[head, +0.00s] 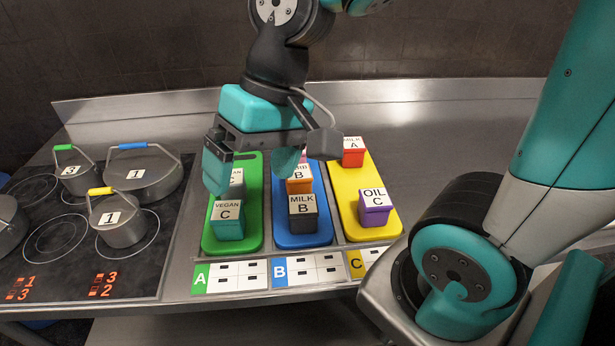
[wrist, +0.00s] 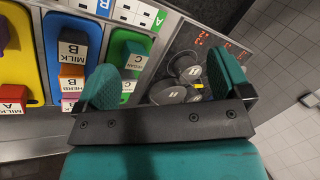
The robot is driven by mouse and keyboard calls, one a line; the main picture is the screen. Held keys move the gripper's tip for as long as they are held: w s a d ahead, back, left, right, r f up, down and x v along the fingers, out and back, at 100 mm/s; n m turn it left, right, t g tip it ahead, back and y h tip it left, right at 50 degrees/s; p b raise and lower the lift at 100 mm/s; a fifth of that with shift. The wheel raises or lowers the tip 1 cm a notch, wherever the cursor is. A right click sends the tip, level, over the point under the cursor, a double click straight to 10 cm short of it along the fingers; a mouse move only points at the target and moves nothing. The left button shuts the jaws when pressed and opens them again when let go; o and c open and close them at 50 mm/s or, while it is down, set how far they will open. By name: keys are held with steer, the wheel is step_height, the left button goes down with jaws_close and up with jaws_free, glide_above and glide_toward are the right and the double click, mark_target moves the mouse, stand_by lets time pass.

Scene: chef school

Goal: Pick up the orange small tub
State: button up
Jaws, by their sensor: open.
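The orange small tub (head: 300,186) stands on the blue board (head: 305,238), behind a dark grey tub labelled MILK B (head: 303,212). Its white top carries a B label, and a pinkish tub is partly visible behind it. My gripper (head: 250,168) is open and empty, above the green and blue boards, its right finger just left of the orange tub in the head view. In the wrist view the orange tub (wrist: 70,84) lies left of my gripper (wrist: 164,80), outside the jaws and close to the left finger.
The green board (head: 250,239) holds a green VEGAN C tub (head: 229,230) and a grey tub behind it. The yellow board (head: 372,233) holds a red MILK A tub (head: 353,158) and a purple OIL C tub (head: 375,216). Lidded pots (head: 120,235) stand on the hob at left. Counter right of the boards is clear.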

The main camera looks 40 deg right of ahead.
steer(key=w+d+f+m, duration=0.3)
steer(key=w+d+m, duration=0.5)
steer(key=m, duration=0.2)
steer(key=m+t+b, duration=0.2)
steer(key=m, duration=1.3)
glide_toward(298, 171)
steer(key=x, duration=0.2)
steer(key=p+x, duration=0.1)
steer(key=x, duration=0.3)
steer(key=shift+s+a+f+p, duration=0.2)
steer(key=shift+s+a+p, duration=0.05)
steer(key=shift+a+p, duration=0.1)
steer(key=shift+d+p+x, duration=0.15)
steer(key=shift+p+x, duration=0.3)
steer(key=shift+x, duration=1)
steer(key=shift+d+p+x, duration=0.15)
steer(key=shift+p+x, duration=0.25)
steer(key=shift+x, duration=1.05)
steer(key=shift+w, duration=0.15)
steer(key=c, duration=1.1)
